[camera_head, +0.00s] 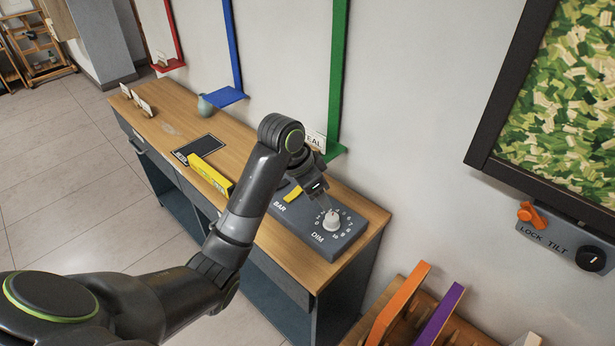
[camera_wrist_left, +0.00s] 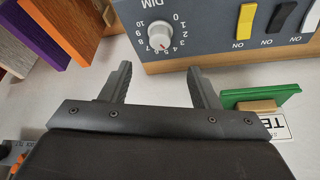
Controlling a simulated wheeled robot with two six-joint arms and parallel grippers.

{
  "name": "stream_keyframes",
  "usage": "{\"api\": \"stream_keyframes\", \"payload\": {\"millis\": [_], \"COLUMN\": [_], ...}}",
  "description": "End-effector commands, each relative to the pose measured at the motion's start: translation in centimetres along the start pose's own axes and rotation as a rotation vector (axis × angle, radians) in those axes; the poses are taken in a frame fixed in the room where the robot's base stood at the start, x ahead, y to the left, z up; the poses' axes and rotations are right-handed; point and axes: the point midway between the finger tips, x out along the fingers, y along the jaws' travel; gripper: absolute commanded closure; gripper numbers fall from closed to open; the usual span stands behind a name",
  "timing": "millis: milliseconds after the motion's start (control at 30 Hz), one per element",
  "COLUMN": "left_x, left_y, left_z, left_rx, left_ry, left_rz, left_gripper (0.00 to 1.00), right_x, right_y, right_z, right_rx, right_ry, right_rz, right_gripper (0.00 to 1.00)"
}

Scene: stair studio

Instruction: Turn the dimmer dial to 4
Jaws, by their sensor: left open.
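The dimmer dial (camera_head: 332,220) is a white round knob on the grey panel labelled DIM, on the wooden bench. In the left wrist view the dial (camera_wrist_left: 159,36) has a ring of numbers from 0 to 10, and its small red mark seems to point near 5. My left gripper (camera_head: 321,191) is above and just behind the dial in the head view. In the left wrist view its fingers (camera_wrist_left: 159,69) are open and empty, with the dial beyond the gap between the tips. It appears apart from the dial. My right gripper is not in view.
Yellow, black and white switches (camera_wrist_left: 246,20) sit beside the dial on the same panel. A green ledge (camera_head: 334,151) is on the wall behind. A yellow block (camera_head: 211,174) lies on the bench. Orange (camera_head: 397,303) and purple boards stand in front, to the right.

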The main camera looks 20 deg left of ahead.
Motion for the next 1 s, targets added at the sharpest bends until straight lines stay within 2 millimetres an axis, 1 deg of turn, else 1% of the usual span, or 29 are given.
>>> {"api": "stream_keyframes", "payload": {"millis": [33,100,133,300,500,1000], "left_x": [-1.7,-3.3,-3.9,-5.2,-6.0,-5.9], "left_y": [-0.1,-0.1,-0.1,0.0,0.0,0.0], "left_z": [-0.2,-0.2,-0.2,-0.2,0.0,0.0], "left_rx": [0.002,0.001,0.001,0.0,-0.001,0.0], "left_ry": [0.001,0.0,-0.001,-0.001,-0.001,0.0], "left_rz": [-0.004,-0.003,-0.003,0.001,0.0,0.0], "left_gripper": [0.45,0.45,0.45,0.45,0.45,0.45], "right_x": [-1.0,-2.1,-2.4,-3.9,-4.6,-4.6], "right_y": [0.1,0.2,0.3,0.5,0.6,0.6], "right_z": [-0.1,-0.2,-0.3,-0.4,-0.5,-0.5], "right_rx": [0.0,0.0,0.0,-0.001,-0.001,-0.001], "right_ry": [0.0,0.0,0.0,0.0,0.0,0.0], "right_rz": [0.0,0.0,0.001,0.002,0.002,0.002], "right_gripper": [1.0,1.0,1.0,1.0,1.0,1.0]}}
